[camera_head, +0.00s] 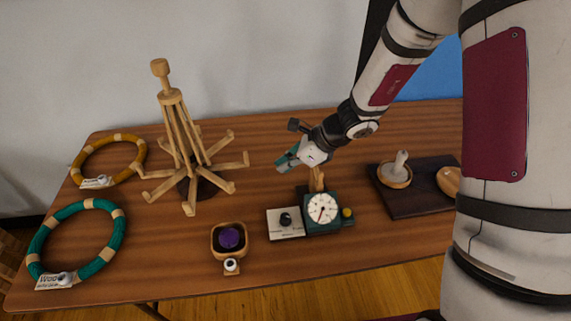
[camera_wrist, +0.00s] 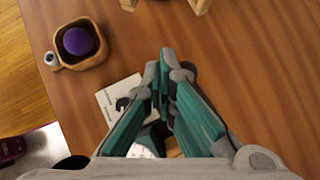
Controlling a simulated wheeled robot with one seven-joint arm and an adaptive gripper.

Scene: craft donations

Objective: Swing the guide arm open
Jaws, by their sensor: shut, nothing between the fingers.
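A dark green device with a round white dial (camera_head: 322,209) stands on the table, with a yellow knob on its right side. A short wooden piece (camera_head: 316,180) rises behind the dial; I cannot tell whether it is the guide arm. My gripper (camera_head: 284,161), with teal fingers, is above and a little behind the device, apart from it as far as I can tell. There the dial (camera_wrist: 149,140) shows only partly behind the fingers, which hide most of the device.
A wooden yarn swift (camera_head: 187,150) spreads its arms left of the gripper. A card with a black knob (camera_head: 286,223) adjoins the device. A wooden bowl with a purple ball (camera_head: 229,238) is front left. A dark board (camera_head: 410,200) lies right. Two yarn rings (camera_head: 75,240) lie far left.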

